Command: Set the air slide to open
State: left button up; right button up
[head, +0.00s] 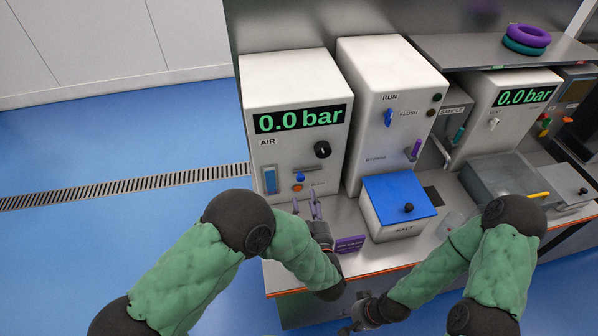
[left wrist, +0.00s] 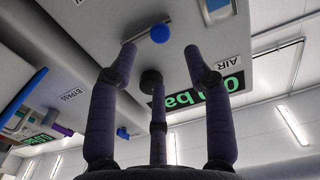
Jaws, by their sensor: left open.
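The white air unit (head: 287,118) reads 0.0 bar and carries the AIR label. On its front is a short horizontal slot with a round blue knob (head: 300,177) near the slot's left end. In the left wrist view, which looks up at the panel upside down, the blue knob (left wrist: 159,33) sits near the slot's right end. My left gripper (head: 315,200) is open and empty, just below and right of the knob and apart from it. Its spread purple fingers (left wrist: 158,85) point toward the panel. My right gripper (head: 355,318) is low at the bench's front, its fingers unclear.
A RUN/FLUSH unit (head: 385,75) and a blue-lidded SALT box (head: 385,219) stand to the right.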

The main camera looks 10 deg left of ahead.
aim_at(301, 180)
pick_arm(q)
jog(key=b+x, duration=0.1)
jog(key=x, duration=0.8)
jog(key=shift+w+a+b, duration=0.1)
jog(key=shift+w+b, duration=0.2)
jog(key=shift+b, duration=0.05)
jog(key=shift+c, duration=0.3)
